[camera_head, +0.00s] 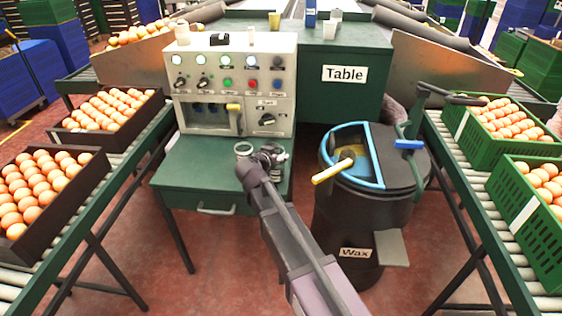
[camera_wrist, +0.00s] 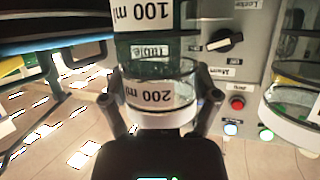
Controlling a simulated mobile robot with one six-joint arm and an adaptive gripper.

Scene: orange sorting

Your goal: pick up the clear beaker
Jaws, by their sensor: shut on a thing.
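A clear beaker (camera_wrist: 178,72) with a white "200 ml" band stands between the fingers of my gripper (camera_wrist: 160,108) in the wrist view, which appears upside down. My gripper is shut on this beaker, one finger on each side. A "100 ml" label shows above it in the picture; I cannot tell whether it belongs to the same beaker. In the head view my gripper (camera_head: 270,156) is at the right part of the green desk top, in front of the control panel, and mostly hides the held beaker. I cannot tell whether the beaker touches the desk.
Another clear vessel (camera_head: 243,149) stands close left of my gripper; it also shows in the wrist view (camera_wrist: 296,100). The control panel (camera_head: 240,100) rises behind. The wax barrel (camera_head: 350,220) is close on the right. Orange crates (camera_head: 75,205) line both sides. The desk's left half is clear.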

